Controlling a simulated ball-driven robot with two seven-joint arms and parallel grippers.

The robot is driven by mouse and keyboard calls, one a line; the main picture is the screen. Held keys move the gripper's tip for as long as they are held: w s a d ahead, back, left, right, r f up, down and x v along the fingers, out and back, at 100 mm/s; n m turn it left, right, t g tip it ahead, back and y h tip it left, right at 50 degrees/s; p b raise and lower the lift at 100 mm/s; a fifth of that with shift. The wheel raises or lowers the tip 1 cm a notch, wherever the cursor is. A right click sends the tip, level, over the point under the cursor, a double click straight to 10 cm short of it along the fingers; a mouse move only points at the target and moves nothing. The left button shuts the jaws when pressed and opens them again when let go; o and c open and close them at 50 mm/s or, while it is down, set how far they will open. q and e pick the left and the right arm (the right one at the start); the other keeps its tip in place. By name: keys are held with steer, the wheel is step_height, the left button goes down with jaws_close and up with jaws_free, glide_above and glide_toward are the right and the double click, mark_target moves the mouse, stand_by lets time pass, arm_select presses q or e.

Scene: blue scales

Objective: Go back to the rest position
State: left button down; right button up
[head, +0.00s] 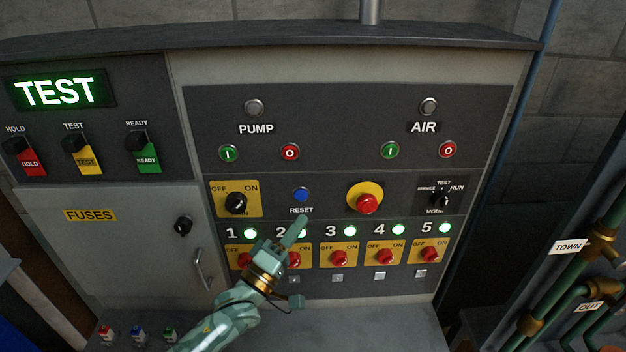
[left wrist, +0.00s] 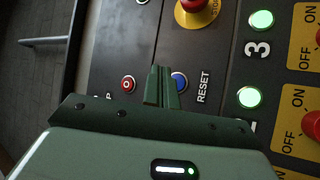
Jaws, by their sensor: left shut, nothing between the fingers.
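My left gripper (head: 299,225) is shut and empty, its fingertips close below the blue RESET button (head: 301,194) on the dark control panel (head: 330,180). In the left wrist view the shut fingers (left wrist: 161,88) stand right beside the blue button (left wrist: 180,82). I cannot tell whether they touch the panel. My left arm comes up from the bottom and covers part of the lower row of red switches near number 2. My right gripper is not in view.
A red emergency knob (head: 366,203) sticks out right of the button. Red switches (head: 342,257) with lit green lamps run along the row below. A fuse door handle (head: 203,268) juts out at the left. Pipes (head: 560,290) stand at the far right.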

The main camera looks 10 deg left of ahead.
arm_select(q)
steer(key=s+a+f+m+g+y, duration=0.2)
steer(key=s+f+m+g+y, duration=0.45)
steer(key=s+f+m, duration=0.35)
steer(key=s+a+m+g+y, duration=0.6)
steer(key=s+a+g+y, duration=0.15)
steer(key=s+a, duration=0.65)
steer(key=s+d+f+g+h+b, duration=0.1)
steer(key=d+f+b, duration=0.15)
steer(key=f, duration=0.95)
steer(key=s+d+f+g+h+b, duration=0.15)
steer(key=f+b, duration=0.25)
steer(key=f, duration=0.7)
steer(key=s+d+f+h+b, duration=0.1)
steer(key=d+f+b, duration=0.15)
steer(key=f, duration=0.95)
steer(key=s+f+n+g+h+b, duration=0.1)
steer(key=s+f+n+g+b, duration=0.2)
steer(key=s+f+b, duration=0.6)
steer(key=s+f, duration=0.6)
steer(key=f, duration=0.2)
steer(key=s+f, duration=0.6)
steer(key=f, duration=0.3)
steer(key=shift+a, duration=0.15)
